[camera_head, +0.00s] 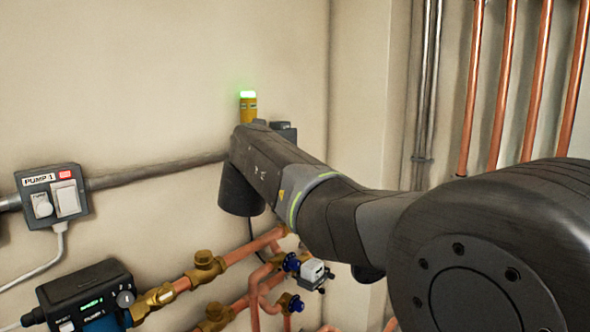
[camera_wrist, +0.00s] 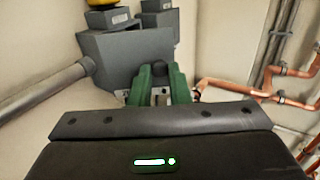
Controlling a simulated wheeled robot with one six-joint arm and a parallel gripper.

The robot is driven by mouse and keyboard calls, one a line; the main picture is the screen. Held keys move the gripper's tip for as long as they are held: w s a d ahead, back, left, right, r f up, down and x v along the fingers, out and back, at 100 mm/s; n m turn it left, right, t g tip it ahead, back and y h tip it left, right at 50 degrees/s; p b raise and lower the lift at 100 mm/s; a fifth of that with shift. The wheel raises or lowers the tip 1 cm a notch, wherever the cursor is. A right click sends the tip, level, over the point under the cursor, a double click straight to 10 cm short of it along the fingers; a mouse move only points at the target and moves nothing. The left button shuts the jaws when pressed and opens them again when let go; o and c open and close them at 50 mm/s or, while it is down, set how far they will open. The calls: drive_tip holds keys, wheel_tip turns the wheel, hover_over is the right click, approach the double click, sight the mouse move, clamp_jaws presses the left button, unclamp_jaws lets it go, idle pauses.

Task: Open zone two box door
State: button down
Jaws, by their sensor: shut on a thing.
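A grey box (camera_wrist: 115,55) is on the wall in the wrist view, with smaller grey blocks above it. No zone label is readable, so I cannot tell whether it is the zone two box. My gripper (camera_wrist: 160,80) has green fingers in front of the box, shut on a dark rounded knob (camera_wrist: 159,70) at its front. I cannot see a gap at a door edge. In the head view my arm hides the gripper and most of the box; only a dark corner (camera_head: 284,131) shows behind the arm.
A yellow beacon (camera_head: 248,108) glows green above. A grey conduit (camera_head: 150,170) runs left to the PUMP 1 switch (camera_head: 52,195). Copper pipes with brass valves (camera_head: 205,267) lie below, beside a pump (camera_head: 88,300). Vertical copper pipes (camera_head: 502,85) stand at right.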

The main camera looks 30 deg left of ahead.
drive_tip(key=s+a+m+h+b, duration=0.3)
drive_tip(key=s+m+h, duration=0.2)
drive_tip(key=h, duration=0.8)
drive_tip(key=shift+a+m, duration=0.15)
drive_tip(key=shift+m, duration=1.65)
drive_tip(key=shift+s, duration=0.1)
drive_tip(key=c, duration=1.3)
unclamp_jaws()
drive_tip(key=shift+c, duration=0.2)
wheel_tip(320, 180, up, 10)
